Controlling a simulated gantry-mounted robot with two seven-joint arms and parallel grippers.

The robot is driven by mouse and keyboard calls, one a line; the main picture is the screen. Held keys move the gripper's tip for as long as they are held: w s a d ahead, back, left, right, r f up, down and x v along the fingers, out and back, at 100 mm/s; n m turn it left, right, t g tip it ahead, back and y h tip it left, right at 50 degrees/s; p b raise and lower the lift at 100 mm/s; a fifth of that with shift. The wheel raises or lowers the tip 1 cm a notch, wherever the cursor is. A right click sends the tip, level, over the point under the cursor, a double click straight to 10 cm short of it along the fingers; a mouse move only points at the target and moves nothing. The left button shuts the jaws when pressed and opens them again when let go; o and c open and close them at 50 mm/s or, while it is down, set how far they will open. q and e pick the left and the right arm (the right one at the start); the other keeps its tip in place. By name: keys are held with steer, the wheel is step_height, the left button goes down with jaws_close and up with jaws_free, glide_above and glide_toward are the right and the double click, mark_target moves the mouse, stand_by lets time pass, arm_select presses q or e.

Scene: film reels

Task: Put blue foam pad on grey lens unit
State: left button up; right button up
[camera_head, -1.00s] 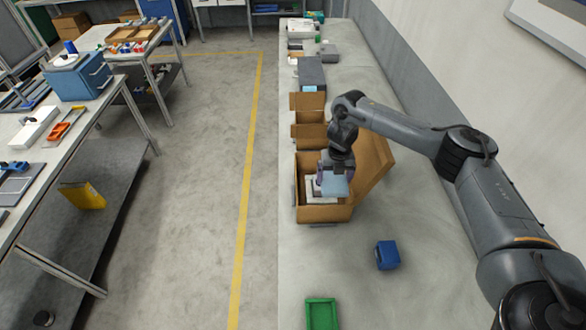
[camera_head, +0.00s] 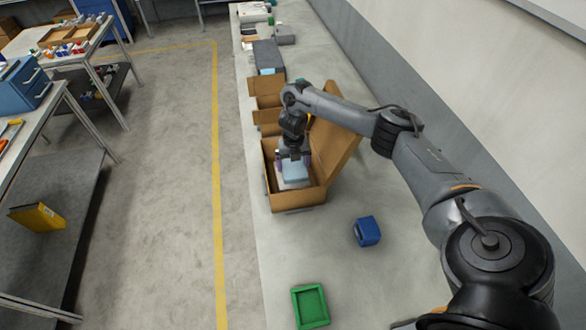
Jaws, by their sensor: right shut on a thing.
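My right gripper (camera_head: 293,160) is inside the opening of a cardboard box (camera_head: 299,199) on the long bench. It is shut on the light blue foam pad (camera_head: 295,172). A pale grey-white thing (camera_head: 284,185) shows under and beside the pad in the box; it may be the grey lens unit, but most of it is hidden. I cannot tell whether the pad touches it. My left gripper is not in view.
The box's raised flap (camera_head: 334,150) stands to the right of the gripper. Another open carton (camera_head: 266,101) stands behind. A blue block (camera_head: 367,231) and a green tray (camera_head: 310,307) lie in front, with bare bench around them.

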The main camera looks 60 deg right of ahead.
steer(key=shift+f, duration=0.85)
steer(key=shift+f+b, duration=0.15)
steer(key=shift+b, duration=0.15)
steer(key=o, duration=0.7)
